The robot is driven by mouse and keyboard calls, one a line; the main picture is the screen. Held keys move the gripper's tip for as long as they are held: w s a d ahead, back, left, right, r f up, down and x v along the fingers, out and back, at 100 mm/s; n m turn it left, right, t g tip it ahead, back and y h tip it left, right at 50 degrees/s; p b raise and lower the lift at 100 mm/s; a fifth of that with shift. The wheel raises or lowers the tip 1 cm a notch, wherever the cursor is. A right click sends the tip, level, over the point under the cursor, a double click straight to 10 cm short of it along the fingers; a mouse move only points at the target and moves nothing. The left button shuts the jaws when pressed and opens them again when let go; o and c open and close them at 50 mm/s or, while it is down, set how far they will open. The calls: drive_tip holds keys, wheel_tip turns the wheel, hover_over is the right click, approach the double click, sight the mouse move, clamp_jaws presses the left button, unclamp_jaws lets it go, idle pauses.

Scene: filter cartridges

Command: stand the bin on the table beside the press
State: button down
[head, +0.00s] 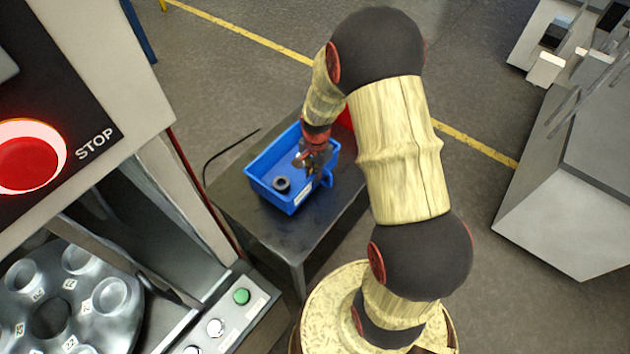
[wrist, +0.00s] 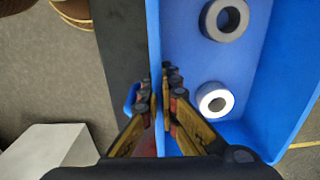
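The blue bin (head: 262,167) is upright over the small dark table (head: 237,205) beside the press (head: 185,180). It looks to rest on the tabletop, but I cannot tell whether there is a small gap under it. My gripper (head: 316,170) is at the bin's right wall. In the wrist view my gripper (wrist: 159,82) has one finger inside and one outside the bin's wall (wrist: 153,40), closed against it. Two ring-shaped cartridges lie in the bin: a dark grey one (wrist: 208,22) and a paler one (wrist: 203,100).
The press has a lit red STOP button (head: 30,163), a dial with round cups (head: 70,300) and a green button (head: 241,296). A black cable (head: 225,152) runs by the table's far edge. A grey machine (head: 575,190) stands at right. Floor between is clear.

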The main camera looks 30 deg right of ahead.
sight(315, 187)
drive_tip(key=shift+w+d+f, duration=0.1)
drive_tip(key=shift+w+f, duration=0.05)
drive_tip(key=shift+f, duration=1.55)
drive_tip(key=shift+f+b, duration=0.2)
drive_tip(key=shift+b, duration=0.1)
drive_tip(key=c, duration=2)
unclamp_jaws()
drive_tip(key=shift+c, duration=0.2)
drive_tip(key=shift+r, duration=0.1)
